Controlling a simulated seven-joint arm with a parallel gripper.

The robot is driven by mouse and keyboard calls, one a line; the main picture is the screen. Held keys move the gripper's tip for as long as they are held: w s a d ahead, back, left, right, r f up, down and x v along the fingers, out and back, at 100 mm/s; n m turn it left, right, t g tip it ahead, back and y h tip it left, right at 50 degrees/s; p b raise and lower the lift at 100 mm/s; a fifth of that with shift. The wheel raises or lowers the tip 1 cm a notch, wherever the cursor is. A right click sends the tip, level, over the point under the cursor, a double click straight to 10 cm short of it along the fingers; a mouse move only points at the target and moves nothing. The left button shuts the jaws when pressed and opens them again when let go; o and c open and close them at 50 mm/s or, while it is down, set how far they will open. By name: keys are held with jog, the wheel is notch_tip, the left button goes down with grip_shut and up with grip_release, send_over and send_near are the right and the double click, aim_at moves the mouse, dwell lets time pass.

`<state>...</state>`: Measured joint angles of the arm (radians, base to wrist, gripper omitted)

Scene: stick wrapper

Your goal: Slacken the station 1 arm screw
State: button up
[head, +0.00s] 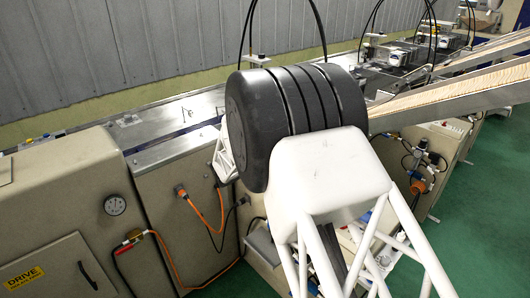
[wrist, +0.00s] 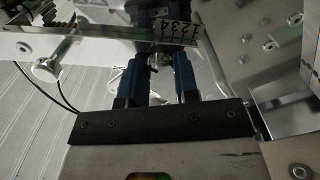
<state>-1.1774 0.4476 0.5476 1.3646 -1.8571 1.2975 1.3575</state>
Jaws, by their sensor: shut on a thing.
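In the wrist view, my gripper (wrist: 161,66) shows as a dark palm with two blue fingers reaching up to a metal bar. It is shut on a small metal screw (wrist: 159,60), which shows only partly between the fingertips. A scale (wrist: 177,33) marked 1 to 4 sits on the bar just above the fingers. Another round-headed metal screw (wrist: 48,69) sticks out from the bar at left, apart from the fingers. In the head view, my arm's large dark joint and white link hide the gripper and the held screw.
In the head view, metal machine tops (head: 160,150) run to the back right, with wooden stick chutes (head: 470,90) at right. Black hoses (head: 247,30) arch above. An orange cable (head: 205,215) hangs on the front. Green floor (head: 485,195) lies clear at right.

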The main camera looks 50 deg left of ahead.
jog(key=n, duration=2.7)
jog(key=shift+s+n, duration=0.1)
jog(key=shift+n, duration=0.2)
jog(key=o, duration=0.9)
jog(key=shift+s, duration=3.85)
